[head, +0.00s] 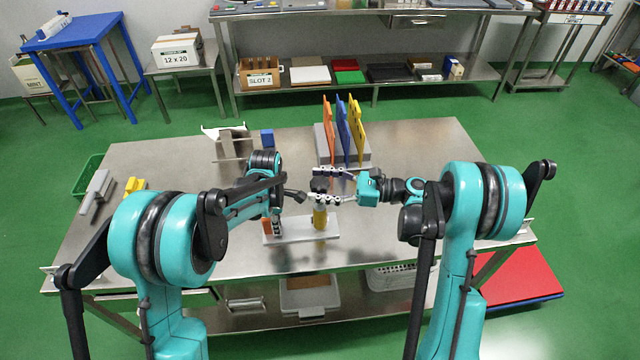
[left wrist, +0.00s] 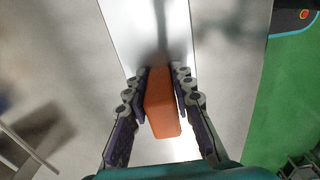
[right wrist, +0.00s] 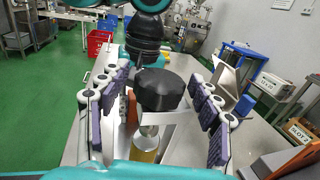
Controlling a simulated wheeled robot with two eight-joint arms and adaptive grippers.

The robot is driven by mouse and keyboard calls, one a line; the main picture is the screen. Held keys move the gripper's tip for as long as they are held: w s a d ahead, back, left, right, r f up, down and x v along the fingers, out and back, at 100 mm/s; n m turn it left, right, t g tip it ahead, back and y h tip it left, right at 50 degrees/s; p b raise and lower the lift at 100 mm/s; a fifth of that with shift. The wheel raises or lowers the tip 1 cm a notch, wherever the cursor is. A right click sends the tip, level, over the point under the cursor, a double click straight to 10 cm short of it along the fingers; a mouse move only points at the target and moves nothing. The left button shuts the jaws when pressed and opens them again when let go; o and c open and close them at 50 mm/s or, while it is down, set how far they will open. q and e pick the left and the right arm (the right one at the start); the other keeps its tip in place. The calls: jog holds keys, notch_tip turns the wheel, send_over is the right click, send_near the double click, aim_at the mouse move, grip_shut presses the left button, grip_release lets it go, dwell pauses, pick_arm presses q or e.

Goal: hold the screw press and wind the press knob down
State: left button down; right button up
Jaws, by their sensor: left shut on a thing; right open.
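The screw press stands on the metal table with a pale base plate (head: 300,231), a yellow cylinder (head: 320,219) and a black press knob (head: 320,184) on top. An orange grip block (left wrist: 162,108) rises at the base's left end. My left gripper (head: 275,229) points down and is shut on that block, one finger on each side in the left wrist view. My right gripper (right wrist: 160,90) is open, with its fingers on either side of the black lobed knob, which also shows in the right wrist view (right wrist: 158,90). There, gaps show between the fingers and the knob.
Behind the press a grey rack (head: 362,150) holds orange, blue and yellow upright boards. A grey bracket-like fixture (head: 232,143) and a small blue block (head: 267,138) stand at the back. Yellow (head: 134,186) and grey pieces lie at left. The table's right side is clear.

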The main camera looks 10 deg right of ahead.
aim_at(320, 182)
jog(key=c, duration=1.2)
jog(key=m+t+h, duration=0.2)
jog(key=m+t, duration=0.1)
jog(key=t, duration=0.1)
jog(key=shift+s+a+t, duration=0.1)
jog(key=shift+t, duration=0.3)
jog(key=shift+m+t+h, duration=0.6)
jog(key=shift+m+t, duration=0.3)
jog(key=o, duration=1.2)
notch_tip(320, 182, up, 10)
